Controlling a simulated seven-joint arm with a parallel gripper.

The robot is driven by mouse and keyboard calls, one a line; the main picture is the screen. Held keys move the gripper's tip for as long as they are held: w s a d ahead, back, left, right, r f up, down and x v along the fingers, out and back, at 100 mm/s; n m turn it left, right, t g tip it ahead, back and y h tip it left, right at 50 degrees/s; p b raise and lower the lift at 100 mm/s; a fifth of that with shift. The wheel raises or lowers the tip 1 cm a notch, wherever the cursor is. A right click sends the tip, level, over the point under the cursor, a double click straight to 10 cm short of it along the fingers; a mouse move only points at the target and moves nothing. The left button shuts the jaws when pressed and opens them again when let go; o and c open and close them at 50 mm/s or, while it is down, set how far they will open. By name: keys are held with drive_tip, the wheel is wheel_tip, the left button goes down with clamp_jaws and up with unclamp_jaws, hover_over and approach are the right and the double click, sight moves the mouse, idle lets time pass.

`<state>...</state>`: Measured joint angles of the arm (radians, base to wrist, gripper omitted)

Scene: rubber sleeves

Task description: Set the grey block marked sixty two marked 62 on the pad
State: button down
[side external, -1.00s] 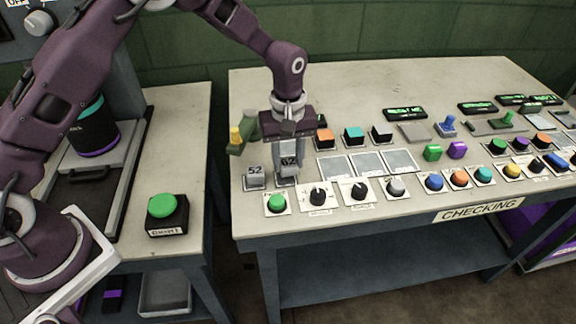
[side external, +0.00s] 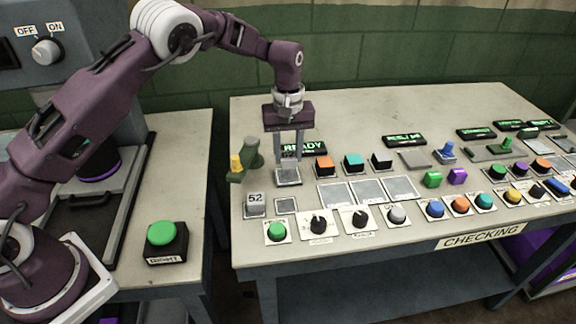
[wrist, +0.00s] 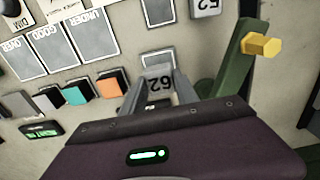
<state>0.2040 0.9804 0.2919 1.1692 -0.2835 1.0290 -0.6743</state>
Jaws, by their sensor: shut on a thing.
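The grey block marked 62 (wrist: 157,85) is between the fingers of my gripper (side external: 289,165). My gripper is shut on it and points down. Its marking reads upside down in the wrist view. The block is over a square grey pad (side external: 289,183), in front of a display reading READY (side external: 303,148). The pad's edge (wrist: 158,57) shows just beyond the block in the wrist view. I cannot tell whether the block touches the pad. Another grey block, marked 52 (side external: 254,205), stands at the front left.
An empty small square (side external: 286,205) lies beside the 52 block. A green post with a yellow knob (side external: 237,163) stands close left of my gripper. Knobs and buttons line the front.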

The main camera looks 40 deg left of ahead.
sight(288, 164)
drive_tip(key=shift+f, duration=1.85)
drive_tip(key=shift+f, duration=0.1)
drive_tip(key=c, duration=0.9)
unclamp_jaws()
drive_tip(key=shift+c, duration=0.2)
